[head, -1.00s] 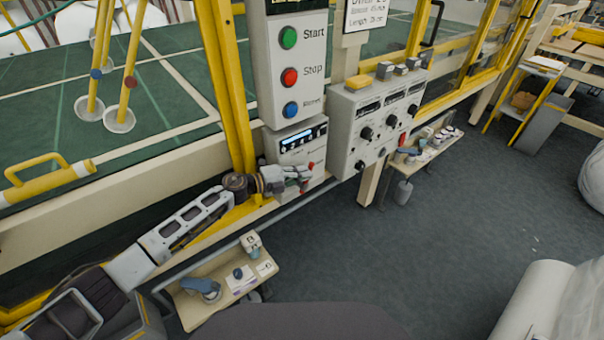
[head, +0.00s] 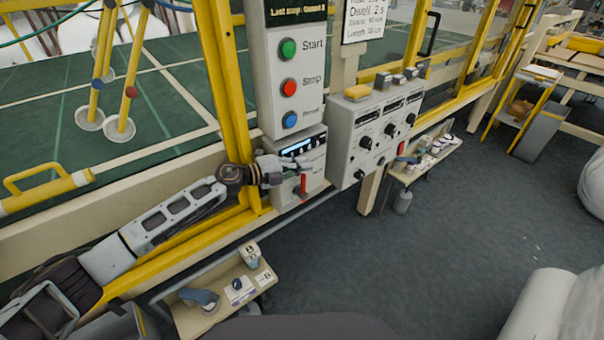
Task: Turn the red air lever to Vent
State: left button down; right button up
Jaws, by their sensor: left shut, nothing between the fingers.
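The red air lever (head: 303,184) is on the front of a small grey control box (head: 314,160) below the push-button panel. It looks close to upright, with its red handle showing just under my fingers. My left gripper (head: 302,168) comes in from the left in front of this box. It is shut with nothing between its fingers, and sits at or just above the top of the lever. I cannot tell whether it touches the lever. The Vent marking is too small to read. My right gripper is not in view.
The panel with Start (head: 288,48) and Stop (head: 288,87) buttons stands above the box. A larger grey box with black knobs (head: 366,143) is close on the right. A yellow post (head: 236,130) stands left. A small shelf (head: 190,319) with items sits below.

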pick_arm(q)
jog(key=shift+r, duration=1.25)
